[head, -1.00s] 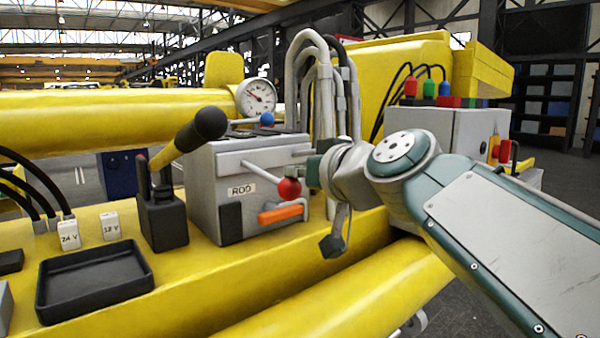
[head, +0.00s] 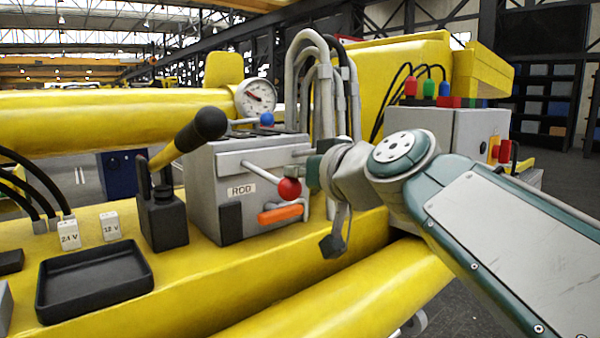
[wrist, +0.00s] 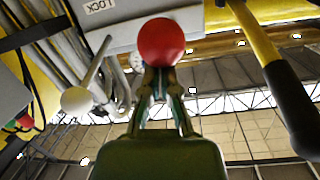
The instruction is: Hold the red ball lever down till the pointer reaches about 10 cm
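The red ball lever (head: 290,189) sticks out from the front of the grey valve box (head: 208,182) marked ROD. Its ball also shows large in the wrist view (wrist: 161,42), covering my fingertips. My gripper (head: 312,168) is just right of the ball in the head view, partly hidden by my own wrist. In the wrist view my gripper's fingers (wrist: 161,85) converge behind the ball and look shut, with nothing seen between them. Contact with the ball is not clear. A round dial (head: 256,97) with a needle stands behind the box; its figures are too small to read. No centimetre scale is readable.
An orange handle (head: 281,213) sits just below the ball. A blue ball lever (head: 266,119) is behind the box. A black-gripped yellow handle (head: 205,126) rises at left. Grey hoses (head: 322,90) stand behind my wrist. A black tray (head: 95,282) lies front left.

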